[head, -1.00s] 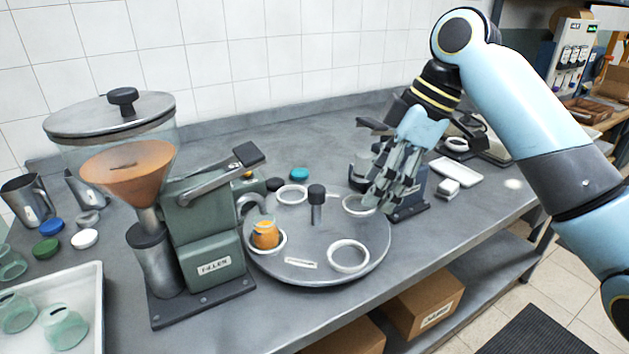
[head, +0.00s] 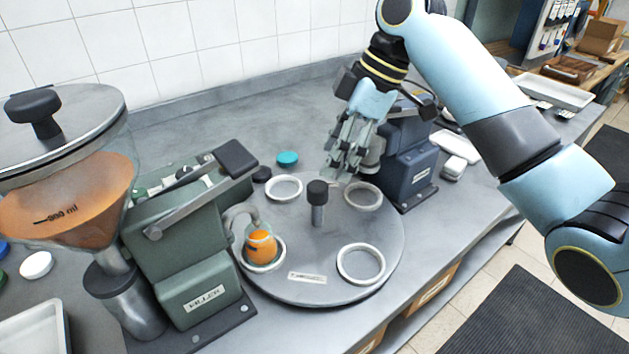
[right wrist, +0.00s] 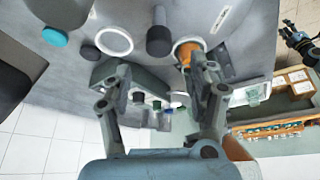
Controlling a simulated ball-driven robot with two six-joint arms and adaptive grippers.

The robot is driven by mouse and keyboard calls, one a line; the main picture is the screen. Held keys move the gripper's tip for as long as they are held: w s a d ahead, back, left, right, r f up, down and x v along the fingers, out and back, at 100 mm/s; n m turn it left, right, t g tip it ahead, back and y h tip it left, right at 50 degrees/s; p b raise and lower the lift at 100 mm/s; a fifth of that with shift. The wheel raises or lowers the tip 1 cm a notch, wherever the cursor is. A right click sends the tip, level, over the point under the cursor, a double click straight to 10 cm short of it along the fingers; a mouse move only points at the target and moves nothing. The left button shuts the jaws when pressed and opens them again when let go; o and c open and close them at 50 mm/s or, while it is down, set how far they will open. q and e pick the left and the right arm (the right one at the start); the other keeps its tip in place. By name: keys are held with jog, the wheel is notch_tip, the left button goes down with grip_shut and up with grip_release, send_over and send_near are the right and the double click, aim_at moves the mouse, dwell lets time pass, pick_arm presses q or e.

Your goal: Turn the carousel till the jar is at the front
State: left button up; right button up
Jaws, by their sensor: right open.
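The carousel (head: 330,235) is a round grey plate with several white ring seats and a black-topped centre knob (head: 317,205). The jar (head: 261,245), clear with orange contents, stands in the left seat, beside the filler and under its spout. In the right wrist view, part of the jar (right wrist: 188,51) shows behind a finger. My right gripper (head: 343,172) is open and empty over the back edge of the carousel, between the back seat (head: 284,188) and the right-back seat (head: 363,196). In the right wrist view its fingers (right wrist: 155,68) are spread apart.
The green filler (head: 190,250) with its orange hopper stands close on the left. A dark blue machine (head: 408,160) stands close behind right. A teal lid (head: 288,158) and a black lid (head: 262,174) lie behind the carousel. The front seat (head: 361,264) is empty.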

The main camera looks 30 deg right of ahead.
aim_at(318, 185)
jog(key=x, duration=0.6)
jog(key=shift+w+a+f, duration=0.1)
jog(key=shift+f, duration=0.15)
jog(key=shift+w+a+f, duration=0.1)
jog(key=shift+a+f, duration=0.1)
jog(key=shift+f, duration=0.4)
jog(key=shift+c, duration=0.8)
jog(key=c, duration=0.5)
grip_shut()
